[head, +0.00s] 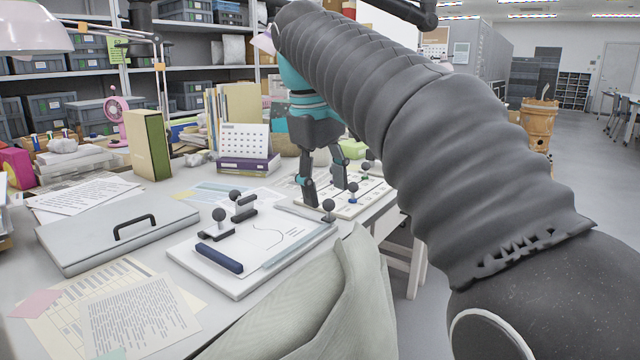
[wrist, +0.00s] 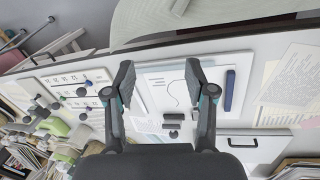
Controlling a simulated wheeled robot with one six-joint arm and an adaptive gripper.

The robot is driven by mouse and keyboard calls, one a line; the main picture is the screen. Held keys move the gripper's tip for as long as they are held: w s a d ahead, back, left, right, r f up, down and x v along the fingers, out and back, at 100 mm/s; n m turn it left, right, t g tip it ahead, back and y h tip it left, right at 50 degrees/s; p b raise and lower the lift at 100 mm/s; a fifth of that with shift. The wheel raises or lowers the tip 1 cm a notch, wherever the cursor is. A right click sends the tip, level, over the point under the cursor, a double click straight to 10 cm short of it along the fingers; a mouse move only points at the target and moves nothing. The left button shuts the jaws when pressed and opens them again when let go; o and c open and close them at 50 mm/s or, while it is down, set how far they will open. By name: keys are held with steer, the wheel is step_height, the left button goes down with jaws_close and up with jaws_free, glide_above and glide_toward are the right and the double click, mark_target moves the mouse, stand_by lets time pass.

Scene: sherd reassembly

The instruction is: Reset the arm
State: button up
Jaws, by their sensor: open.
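My gripper (head: 328,191) is open and empty in the head view, pointing down above the right part of the table. My grey, ribbed arm runs from the lower right up to it. In the wrist view my gripper (wrist: 158,82) shows its two fingers spread apart with nothing between them. Beyond the fingers lies a white board (wrist: 180,75) with a drawn outline, a dark blue bar and dark knobbed pieces. In the head view this board (head: 185,258) lies left of and nearer than my gripper.
A second board with knobbed pieces (head: 345,209) lies by my gripper. A grey case (head: 80,245) with a black handle, papers (head: 140,315) and books (head: 248,163) crowd the table (head: 240,325). A pale draped cloth (head: 330,310) hangs at the front edge. Open floor lies right.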

steer(key=s+d+f+m+t+y, duration=0.15)
steer(key=s+d+f+m, duration=0.25)
steer(key=s+d+f, duration=0.5)
steer(key=s+d+f+m+t, duration=0.1)
steer(key=s+d+f+m, duration=0.1)
steer(key=s+f, duration=0.3)
steer(key=s+d+f+m+t, duration=0.1)
steer(key=s+d+f, duration=0.3)
steer(key=f, duration=0.6)
steer(key=shift+s+m, duration=0.7)
steer(key=shift+s, duration=0.4)
steer(key=shift+t, duration=0.25)
